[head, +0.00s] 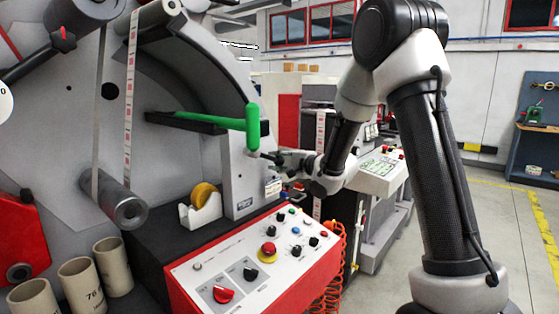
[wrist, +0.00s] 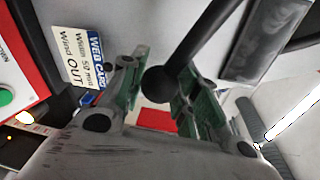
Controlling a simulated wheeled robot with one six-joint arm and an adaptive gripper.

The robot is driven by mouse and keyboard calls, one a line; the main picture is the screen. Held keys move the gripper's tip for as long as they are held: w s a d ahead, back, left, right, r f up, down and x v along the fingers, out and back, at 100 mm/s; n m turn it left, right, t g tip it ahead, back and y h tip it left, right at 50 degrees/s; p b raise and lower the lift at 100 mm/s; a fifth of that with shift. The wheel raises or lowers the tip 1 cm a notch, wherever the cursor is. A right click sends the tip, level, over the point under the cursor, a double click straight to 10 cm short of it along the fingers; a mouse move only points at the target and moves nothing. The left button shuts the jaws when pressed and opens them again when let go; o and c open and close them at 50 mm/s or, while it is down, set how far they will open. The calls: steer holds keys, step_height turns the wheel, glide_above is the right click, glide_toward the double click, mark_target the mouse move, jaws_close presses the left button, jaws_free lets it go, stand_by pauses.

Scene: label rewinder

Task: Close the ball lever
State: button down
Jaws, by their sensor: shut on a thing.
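The ball lever shows in the wrist view as a black rod ending in a round black ball (wrist: 158,80). The rod runs from the ball up and to the right. My gripper (wrist: 160,92) has its green-padded fingers on either side of the ball and is shut on it. In the head view my gripper (head: 277,158) reaches in from the right to the right side of the machine's grey panel, just below the green handle. The ball is too small and covered by the fingers to make out there.
A green handle (head: 252,127) on a green bar stands just above my gripper. The control panel (head: 255,262) with knobs and a red button lies below. A yellow tape roll (head: 205,195) sits to the left. The floor at right is open.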

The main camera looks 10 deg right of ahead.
steer(key=shift+f, duration=0.15)
steer(key=c, duration=1)
jaws_free()
steer(key=shift+s, duration=0.1)
steer(key=v, duration=1.2)
steer(key=shift+a, duration=0.1)
